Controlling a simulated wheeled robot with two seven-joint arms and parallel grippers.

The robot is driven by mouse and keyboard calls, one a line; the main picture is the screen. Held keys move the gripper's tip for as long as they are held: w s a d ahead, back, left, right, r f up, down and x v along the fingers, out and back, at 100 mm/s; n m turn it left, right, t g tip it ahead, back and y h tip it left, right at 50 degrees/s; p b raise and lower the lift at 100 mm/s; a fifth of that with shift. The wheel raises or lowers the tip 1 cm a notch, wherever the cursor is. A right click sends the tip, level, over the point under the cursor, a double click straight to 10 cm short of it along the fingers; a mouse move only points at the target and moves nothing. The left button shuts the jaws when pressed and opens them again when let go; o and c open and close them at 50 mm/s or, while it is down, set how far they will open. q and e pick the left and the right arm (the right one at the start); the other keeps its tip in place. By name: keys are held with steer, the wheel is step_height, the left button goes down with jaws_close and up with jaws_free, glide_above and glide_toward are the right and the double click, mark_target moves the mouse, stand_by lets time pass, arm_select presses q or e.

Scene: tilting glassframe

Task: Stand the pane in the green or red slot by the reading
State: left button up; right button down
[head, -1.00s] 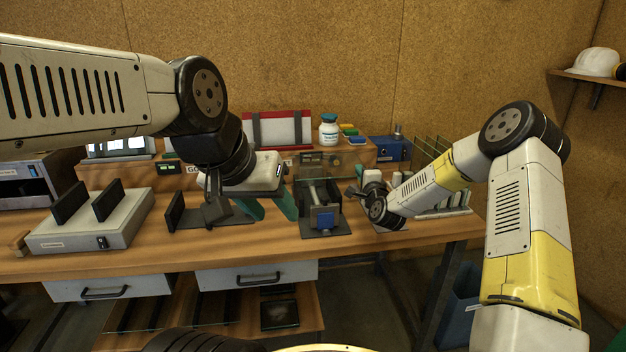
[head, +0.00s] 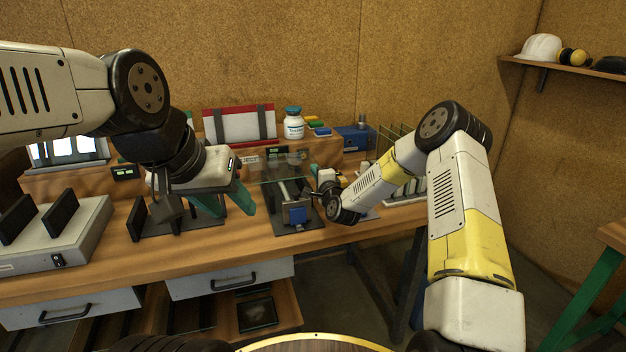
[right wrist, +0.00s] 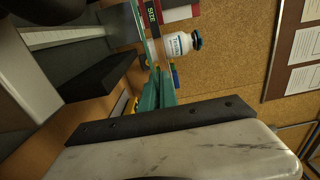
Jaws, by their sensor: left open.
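A clear glass pane (head: 282,168) stands above a dark fixture with a blue block (head: 297,214) in the head view. In the right wrist view the pane (right wrist: 141,30) shows nearly edge-on. My right gripper (head: 313,171) is at the pane's right edge; its teal fingers (right wrist: 157,92) look closed together on it. I cannot clearly make out green or red slots.
A red-edged rack with a white panel (head: 238,126) and a white bottle (head: 293,123) stand on the back shelf. A grey device with black uprights (head: 60,235) is at left. A blue box (head: 355,138) is at right. Bare bench lies along the front.

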steer(key=shift+f, duration=2.25)
steer(key=c, duration=1.9)
jaws_free()
steer(key=shift+s+f, duration=0.1)
steer(key=shift+o, duration=1.3)
